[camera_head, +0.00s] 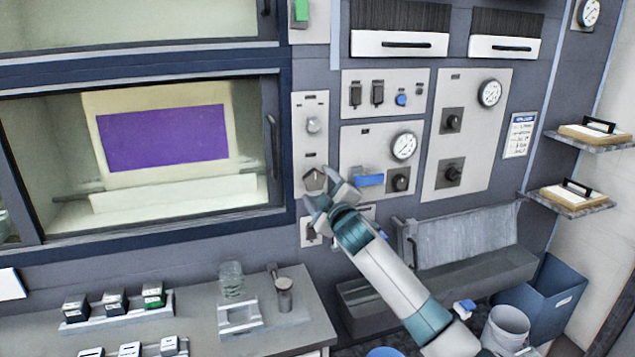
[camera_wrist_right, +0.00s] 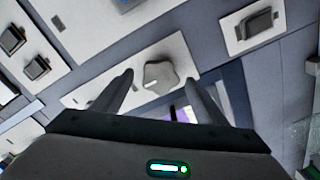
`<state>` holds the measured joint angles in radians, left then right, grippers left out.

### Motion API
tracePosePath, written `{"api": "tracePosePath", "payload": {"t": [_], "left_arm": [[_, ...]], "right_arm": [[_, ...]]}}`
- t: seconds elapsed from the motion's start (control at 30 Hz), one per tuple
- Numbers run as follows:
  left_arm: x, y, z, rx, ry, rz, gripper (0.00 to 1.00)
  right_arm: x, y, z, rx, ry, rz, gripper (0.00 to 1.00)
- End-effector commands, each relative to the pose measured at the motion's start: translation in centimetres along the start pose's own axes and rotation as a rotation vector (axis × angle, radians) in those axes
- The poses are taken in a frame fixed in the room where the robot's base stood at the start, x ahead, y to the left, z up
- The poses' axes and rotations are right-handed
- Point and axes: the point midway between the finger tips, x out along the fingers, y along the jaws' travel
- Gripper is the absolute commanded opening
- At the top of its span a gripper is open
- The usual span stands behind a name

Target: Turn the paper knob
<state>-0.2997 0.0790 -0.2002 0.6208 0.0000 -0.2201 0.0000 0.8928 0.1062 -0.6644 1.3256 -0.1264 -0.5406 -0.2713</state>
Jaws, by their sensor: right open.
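A narrow light panel (camera_head: 311,150) beside the window carries a round upper knob (camera_head: 313,125) and a darker, angular lower knob (camera_head: 314,179). Their labels are too small to read, so I cannot tell which is the paper knob. My right gripper (camera_head: 323,190) is open right at the lower knob. In the right wrist view a grey, lobed knob (camera_wrist_right: 160,76) with a short white mark shows between the tips of the open fingers (camera_wrist_right: 160,82). I cannot tell whether they touch it. My left gripper is not in view.
A blue handle (camera_head: 369,180), a dark knob (camera_head: 400,179) and a gauge (camera_head: 404,146) sit on the panel just right of my gripper. A small switch plate (camera_head: 308,232) is below. A glass jar (camera_head: 232,280) and a metal cup (camera_head: 284,295) stand on the bench below.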

Motion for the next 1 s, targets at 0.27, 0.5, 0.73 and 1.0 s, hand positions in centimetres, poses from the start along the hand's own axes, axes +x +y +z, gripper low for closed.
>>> {"api": "tracePosePath", "payload": {"t": [0.27, 0.5, 0.73, 1.0], "left_arm": [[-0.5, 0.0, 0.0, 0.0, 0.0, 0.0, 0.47], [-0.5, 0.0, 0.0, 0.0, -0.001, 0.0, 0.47], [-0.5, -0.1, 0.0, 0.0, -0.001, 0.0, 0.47], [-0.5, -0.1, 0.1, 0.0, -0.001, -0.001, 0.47]], "right_arm": [[1.6, 0.0, 0.0, 0.0, 0.0, -0.001, 0.67], [1.8, -0.1, 0.0, 0.0, 0.0, -0.001, 0.67], [1.8, -0.1, 0.1, 0.0, 0.0, -0.001, 0.43], [1.8, -0.1, 0.1, 0.003, 0.0, -0.001, 0.26]]}}
